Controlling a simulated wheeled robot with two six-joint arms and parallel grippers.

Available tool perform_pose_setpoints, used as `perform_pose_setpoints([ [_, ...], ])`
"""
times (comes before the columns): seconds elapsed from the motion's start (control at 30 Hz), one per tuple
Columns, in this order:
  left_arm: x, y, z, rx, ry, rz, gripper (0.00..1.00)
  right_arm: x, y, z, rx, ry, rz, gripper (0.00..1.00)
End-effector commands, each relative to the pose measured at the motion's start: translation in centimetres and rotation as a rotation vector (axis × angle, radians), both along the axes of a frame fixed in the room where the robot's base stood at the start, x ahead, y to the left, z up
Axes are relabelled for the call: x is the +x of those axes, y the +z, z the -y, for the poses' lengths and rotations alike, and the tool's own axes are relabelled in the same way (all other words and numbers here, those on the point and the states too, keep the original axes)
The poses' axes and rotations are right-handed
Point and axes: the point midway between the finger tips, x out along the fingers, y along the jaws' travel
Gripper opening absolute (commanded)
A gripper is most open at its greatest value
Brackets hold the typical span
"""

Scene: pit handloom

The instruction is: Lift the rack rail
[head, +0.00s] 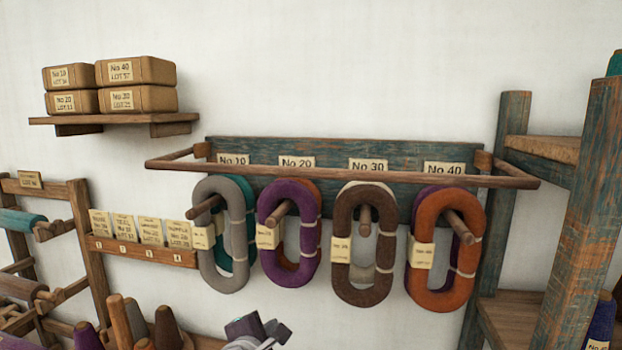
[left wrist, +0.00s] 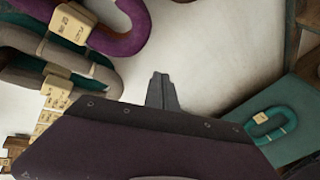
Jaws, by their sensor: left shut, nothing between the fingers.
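The wooden rack rail (head: 345,175) runs across the front of a blue-green board (head: 400,152) on the wall, with side arms back to the board at both ends. It is level and spans in front of the No 10 to No 40 labels. Grey (head: 239,240), purple (head: 308,240), brown (head: 362,297) and orange (head: 440,303) skeins hang on pegs below it. My left gripper (head: 260,326) is low at the bottom edge, below the skeins and apart from the rail. Its fingers (left wrist: 162,90) are shut and empty. My right gripper is not in view.
A shelf (head: 115,119) with several boxes is at the upper left. A card rack (head: 140,248) and spools (head: 140,322) are at lower left. A wooden frame (head: 590,210) stands at right. A teal skein (left wrist: 275,125) lies lower right in the wrist view.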

Motion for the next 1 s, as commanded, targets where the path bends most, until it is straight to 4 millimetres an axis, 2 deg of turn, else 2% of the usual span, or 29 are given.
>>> perform_pose_setpoints([
  [0.03,0.4,5.5,1.6,-0.198,0.060,0.087,0.00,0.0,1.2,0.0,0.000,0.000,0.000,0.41],
  [0.1,-0.1,12.6,3.6,-0.527,0.131,0.189,0.00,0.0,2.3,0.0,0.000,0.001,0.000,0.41],
  [0.2,-1.9,19.8,5.8,-0.878,0.152,0.254,0.00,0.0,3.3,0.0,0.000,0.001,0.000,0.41],
  [0.3,-3.5,23.4,6.9,-1.069,0.145,0.265,0.00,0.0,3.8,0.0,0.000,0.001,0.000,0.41],
  [0.4,-4.1,24.4,7.3,-1.137,0.144,0.264,0.00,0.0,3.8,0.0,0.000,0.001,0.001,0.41],
  [0.57,-3.7,24.4,7.3,-1.138,0.146,0.266,0.00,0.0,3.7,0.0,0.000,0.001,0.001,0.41],
  [0.7,-1.5,24.5,7.6,-1.133,0.150,0.265,0.00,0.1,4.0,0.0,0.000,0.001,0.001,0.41],
  [1.0,5.0,25.5,9.0,-1.130,0.148,0.263,0.00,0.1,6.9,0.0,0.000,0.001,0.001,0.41],
])
